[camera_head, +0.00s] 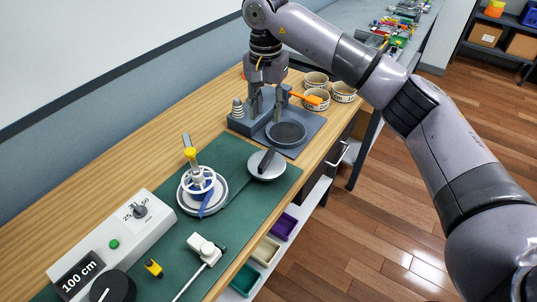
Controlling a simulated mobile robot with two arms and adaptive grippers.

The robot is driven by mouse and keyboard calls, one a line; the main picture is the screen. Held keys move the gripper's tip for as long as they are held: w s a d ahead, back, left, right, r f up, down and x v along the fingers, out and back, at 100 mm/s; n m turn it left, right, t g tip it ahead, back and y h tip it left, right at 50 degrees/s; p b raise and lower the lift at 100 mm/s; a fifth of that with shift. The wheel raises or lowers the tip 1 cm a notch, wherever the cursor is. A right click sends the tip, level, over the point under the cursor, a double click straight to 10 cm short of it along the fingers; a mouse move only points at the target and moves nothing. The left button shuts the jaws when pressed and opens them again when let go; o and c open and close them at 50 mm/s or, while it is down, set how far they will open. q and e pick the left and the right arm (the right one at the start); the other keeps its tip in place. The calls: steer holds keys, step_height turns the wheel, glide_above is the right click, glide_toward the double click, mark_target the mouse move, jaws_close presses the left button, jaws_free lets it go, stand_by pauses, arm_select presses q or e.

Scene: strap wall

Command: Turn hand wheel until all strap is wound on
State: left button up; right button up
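The hand wheel (197,181) is a white spoked wheel with a yellow knob (190,153), standing on a round grey base on the green mat. A blue strap (211,199) shows at its front right side; how much is wound on cannot be seen. My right gripper (266,105) points down at the back of the bench, over a grey device with a dark round plate (286,132), well away from the wheel. Its two fingers look apart, with nothing seen held between them. My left gripper is not in view.
A white box with a "100 cm" display (77,278) stands front left. A round disc with a black handle (268,164) lies right of the wheel. A white fitting (204,248) and a small yellow part (153,268) lie in front. Several bowls (316,100) stand behind.

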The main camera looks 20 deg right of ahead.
mark_target(267, 156)
step_height(267, 156, down, 16)
steer(key=p, duration=0.3)
steer(key=shift+p, duration=0.35)
steer(key=shift+c, duration=0.4)
jaws_close()
